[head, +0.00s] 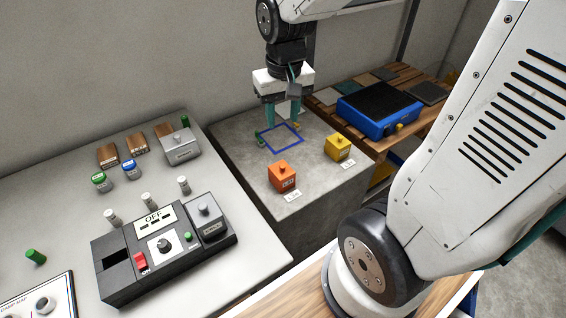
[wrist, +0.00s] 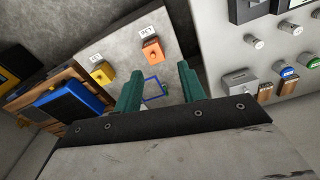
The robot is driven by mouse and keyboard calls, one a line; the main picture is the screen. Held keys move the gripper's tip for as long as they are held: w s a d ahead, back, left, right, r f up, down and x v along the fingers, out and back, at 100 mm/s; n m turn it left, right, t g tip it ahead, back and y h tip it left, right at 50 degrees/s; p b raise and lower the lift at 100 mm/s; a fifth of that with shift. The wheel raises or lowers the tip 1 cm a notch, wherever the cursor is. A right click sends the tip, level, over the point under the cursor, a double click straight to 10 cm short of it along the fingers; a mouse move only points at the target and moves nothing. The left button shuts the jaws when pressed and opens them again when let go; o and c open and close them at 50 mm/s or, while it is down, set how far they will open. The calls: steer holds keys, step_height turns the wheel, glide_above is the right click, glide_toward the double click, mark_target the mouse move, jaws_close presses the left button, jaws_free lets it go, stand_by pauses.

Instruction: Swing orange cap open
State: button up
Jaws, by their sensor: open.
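The orange cap (head: 281,177) is a small box-like piece with a knob on top, sitting on the grey concrete block (head: 240,160) near its front edge, with a white label before it. It looks closed. It also shows in the wrist view (wrist: 152,50), upper middle, beyond the fingers. My gripper (head: 283,120) has two teal fingers pointing down over the back of the block, near a blue square outline. It is behind the orange cap and apart from it. In the wrist view the fingers (wrist: 158,88) are spread with nothing between them.
A yellow cap (head: 339,147) sits right of the orange one. A blue case (head: 379,110) lies on the wooden table at right. The left table holds a dark control box (head: 165,250), a grey box (head: 181,146) and small jars. The block's middle is mostly clear.

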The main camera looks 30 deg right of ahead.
steer(key=w+d+f+m, duration=0.1)
steer(key=w+d+f, duration=0.1)
steer(key=w+f, duration=0.35)
steer(key=w+d+f+m, duration=0.1)
steer(key=w+d+f, duration=0.1)
steer(key=f, duration=0.6)
glide_above(283, 166)
steer(key=shift+g, duration=0.3)
step_height(283, 166, down, 7)
steer(key=shift+s+a+r, duration=0.1)
step_height(283, 166, down, 8)
jaws_close()
